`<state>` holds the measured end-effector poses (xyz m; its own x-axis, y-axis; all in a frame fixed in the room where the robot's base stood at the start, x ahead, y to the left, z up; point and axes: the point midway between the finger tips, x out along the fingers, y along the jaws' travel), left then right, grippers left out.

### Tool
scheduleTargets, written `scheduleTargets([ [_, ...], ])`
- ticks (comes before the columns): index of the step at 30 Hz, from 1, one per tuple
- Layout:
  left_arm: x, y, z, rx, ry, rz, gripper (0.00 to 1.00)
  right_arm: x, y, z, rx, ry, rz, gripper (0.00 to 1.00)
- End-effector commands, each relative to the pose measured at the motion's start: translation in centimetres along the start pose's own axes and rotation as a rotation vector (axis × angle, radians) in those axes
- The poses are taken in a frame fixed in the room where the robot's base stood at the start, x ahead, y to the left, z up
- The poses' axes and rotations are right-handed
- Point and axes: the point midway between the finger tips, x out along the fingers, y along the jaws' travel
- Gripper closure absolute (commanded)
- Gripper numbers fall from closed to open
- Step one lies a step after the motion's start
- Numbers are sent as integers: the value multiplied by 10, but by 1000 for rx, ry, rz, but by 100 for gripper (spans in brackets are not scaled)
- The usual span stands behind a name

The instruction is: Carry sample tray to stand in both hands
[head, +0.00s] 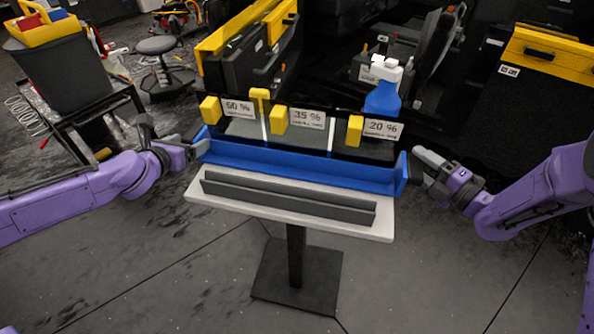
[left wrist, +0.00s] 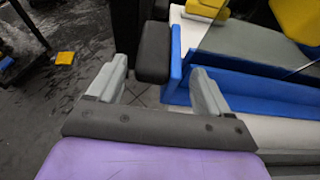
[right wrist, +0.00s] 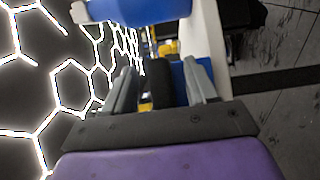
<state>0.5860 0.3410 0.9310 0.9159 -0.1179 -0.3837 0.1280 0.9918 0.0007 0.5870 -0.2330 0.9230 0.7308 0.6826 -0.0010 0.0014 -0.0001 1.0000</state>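The blue sample tray (head: 300,166) rests on a white-topped pedestal table (head: 225,199). It holds tint samples with cards reading 50 % (head: 238,108), 35 % (head: 307,118) and 20 % (head: 382,129). My left gripper (head: 203,148) is at the tray's left end. In the left wrist view its fingers are apart, with the tray's black end handle (left wrist: 155,52) between their tips and gaps beside it. My right gripper (head: 417,160) is at the right end. In the right wrist view its fingers stand apart on either side of a dark handle (right wrist: 161,85). I cannot tell which piece is the stand.
A dark grey rail (head: 288,198) lies on the table in front of the tray. A blue-and-white bottle (head: 382,97) stands behind the tray. A cart with a grey bin (head: 62,72) and a stool (head: 157,46) are at the left. The floor in front is clear.

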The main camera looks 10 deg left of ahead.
Motion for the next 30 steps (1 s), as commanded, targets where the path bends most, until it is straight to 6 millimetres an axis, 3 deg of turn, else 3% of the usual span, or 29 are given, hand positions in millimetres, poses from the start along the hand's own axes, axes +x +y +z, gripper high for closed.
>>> scheduleTargets([
  [11,-10,4,2,-8,-4,9,21,-1,1,1,0,-3,0,44],
  [30,-116,1,0,-6,-1,3,21,-1,1,1,0,-4,0,44],
])
